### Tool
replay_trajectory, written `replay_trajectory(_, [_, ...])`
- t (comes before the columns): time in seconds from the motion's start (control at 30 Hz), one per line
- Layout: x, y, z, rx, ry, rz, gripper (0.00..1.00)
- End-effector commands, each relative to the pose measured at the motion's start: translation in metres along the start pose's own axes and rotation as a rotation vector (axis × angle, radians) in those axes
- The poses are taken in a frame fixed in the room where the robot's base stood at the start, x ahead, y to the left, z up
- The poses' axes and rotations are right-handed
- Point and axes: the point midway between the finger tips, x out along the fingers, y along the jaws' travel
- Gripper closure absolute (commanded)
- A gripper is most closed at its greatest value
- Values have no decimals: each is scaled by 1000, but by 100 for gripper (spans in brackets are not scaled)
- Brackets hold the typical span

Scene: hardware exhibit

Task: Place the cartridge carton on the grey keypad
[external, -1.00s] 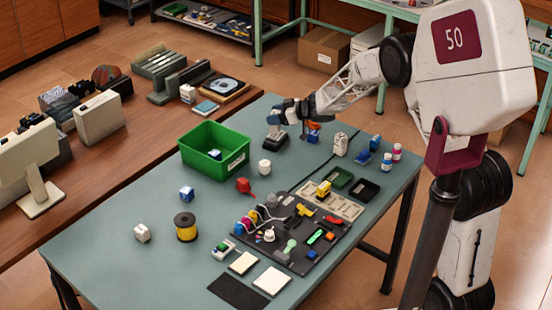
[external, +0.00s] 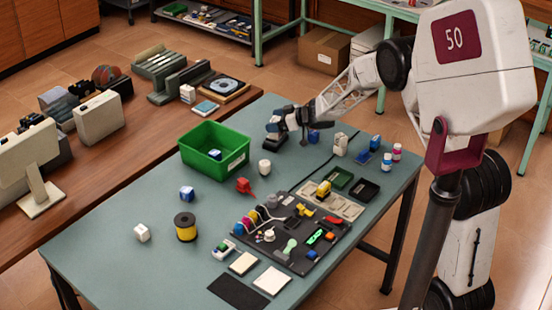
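My gripper (external: 280,124) is low over the far end of the blue-grey table, beside a dark device (external: 274,142). Its fingers are too small and overlapped to show whether they are open or hold anything. A small blue item (external: 313,136) stands just right of it.
A green bin (external: 238,165) with a small blue-and-white item inside stands left of my gripper. A black board crowded with coloured parts (external: 315,253) fills the right middle. A yellow spool (external: 186,230) and red item (external: 244,186) stand left of it.

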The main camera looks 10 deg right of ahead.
Motion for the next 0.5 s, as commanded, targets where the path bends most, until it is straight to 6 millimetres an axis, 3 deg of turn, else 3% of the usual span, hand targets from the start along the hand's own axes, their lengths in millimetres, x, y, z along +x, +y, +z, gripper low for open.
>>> replay_trajectory(0.3, [-1, 0, -3, 0, 0, 0, 13])
replay_trajectory(0.5, [-18, 1, -3, 0, 0, 1, 13])
